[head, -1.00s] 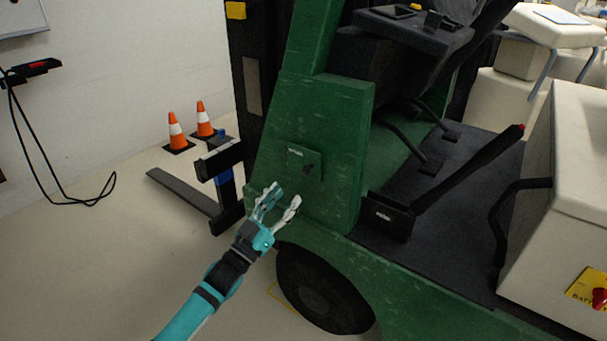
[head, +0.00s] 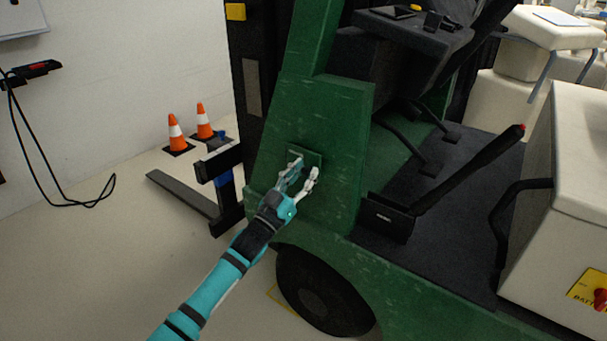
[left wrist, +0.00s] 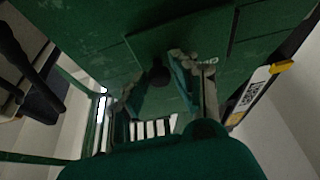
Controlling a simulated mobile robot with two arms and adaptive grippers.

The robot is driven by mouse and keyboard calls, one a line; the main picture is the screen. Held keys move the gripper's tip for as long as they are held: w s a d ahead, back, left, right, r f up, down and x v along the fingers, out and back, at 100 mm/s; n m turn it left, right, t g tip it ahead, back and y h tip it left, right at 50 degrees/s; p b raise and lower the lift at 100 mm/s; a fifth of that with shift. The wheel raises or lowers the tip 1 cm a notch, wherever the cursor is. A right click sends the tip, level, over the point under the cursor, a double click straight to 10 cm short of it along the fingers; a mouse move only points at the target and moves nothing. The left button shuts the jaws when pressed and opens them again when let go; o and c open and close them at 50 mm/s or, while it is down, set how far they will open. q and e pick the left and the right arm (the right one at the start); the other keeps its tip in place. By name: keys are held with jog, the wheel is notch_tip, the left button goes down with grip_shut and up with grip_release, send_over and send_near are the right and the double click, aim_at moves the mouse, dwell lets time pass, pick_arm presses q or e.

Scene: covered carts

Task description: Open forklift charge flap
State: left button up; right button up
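The charge flap (head: 309,155) is a small green square panel on the green side of the forklift (head: 345,120), and it looks closed. My left gripper (head: 304,167) is in front of it and covers much of it in the head view. In the left wrist view the flap (left wrist: 205,35) fills the upper middle, with a dark round knob (left wrist: 158,74) on it. My left gripper (left wrist: 160,85) has its fingers apart on either side of the knob. I cannot tell whether they touch it. My right gripper is not in view.
The forklift's front wheel (head: 322,290) is below the flap. The forks (head: 185,195) and two orange cones (head: 176,135) are to the left. A black cable (head: 45,165) hangs by the white wall. The floor at lower left is clear.

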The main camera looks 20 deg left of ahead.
pick_arm(q)
grip_shut()
